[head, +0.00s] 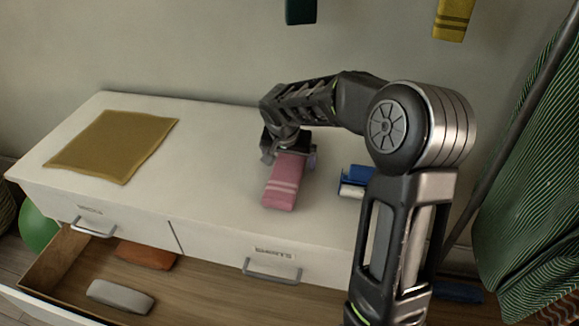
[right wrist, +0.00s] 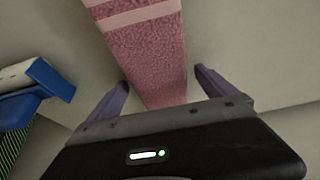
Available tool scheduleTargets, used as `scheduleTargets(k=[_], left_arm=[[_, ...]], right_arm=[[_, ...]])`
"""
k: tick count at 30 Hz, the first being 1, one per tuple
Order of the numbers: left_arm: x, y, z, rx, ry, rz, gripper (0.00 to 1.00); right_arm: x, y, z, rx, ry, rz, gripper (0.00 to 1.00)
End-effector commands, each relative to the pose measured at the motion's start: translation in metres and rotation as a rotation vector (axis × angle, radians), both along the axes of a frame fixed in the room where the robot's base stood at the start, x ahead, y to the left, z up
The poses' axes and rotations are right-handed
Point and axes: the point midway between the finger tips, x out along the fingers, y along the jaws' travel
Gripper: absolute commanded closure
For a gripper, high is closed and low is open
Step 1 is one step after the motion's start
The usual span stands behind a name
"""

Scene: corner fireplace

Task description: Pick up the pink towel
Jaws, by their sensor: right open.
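The pink towel (head: 283,186) is a folded, narrow block with paler stripes near one end, lying on top of the white cabinet. It also shows in the right wrist view (right wrist: 146,55), running from the top edge down between my fingers. My right gripper (head: 288,150) is at the towel's far end in the head view. In the right wrist view my right gripper (right wrist: 160,88) is open, with one purple finger on each side of the towel and a gap visible on both sides. My left gripper is not in view.
A blue and white object (head: 353,181) stands just right of the towel. A mustard cloth (head: 113,146) lies flat on the cabinet's left. An open drawer (head: 200,285) below holds an orange towel (head: 146,255) and a grey one (head: 120,296). Green striped fabric (head: 535,170) hangs at right.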

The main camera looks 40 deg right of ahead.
Motion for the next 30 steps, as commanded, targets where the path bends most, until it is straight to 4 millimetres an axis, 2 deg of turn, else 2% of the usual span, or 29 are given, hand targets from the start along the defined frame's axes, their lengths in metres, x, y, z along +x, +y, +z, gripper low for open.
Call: scheduleTargets(k=[3, 5, 30], left_arm=[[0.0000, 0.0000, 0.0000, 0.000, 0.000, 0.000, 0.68], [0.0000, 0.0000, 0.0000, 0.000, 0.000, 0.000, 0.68], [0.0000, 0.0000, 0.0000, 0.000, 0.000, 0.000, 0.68]], right_arm=[[0.0000, 0.0001, 0.0002, 0.000, 0.000, 0.000, 0.05], [0.0000, 0.0001, 0.0002, 0.000, 0.000, 0.000, 0.09], [0.0000, 0.0001, 0.0002, 0.000, 0.000, 0.000, 0.78]])
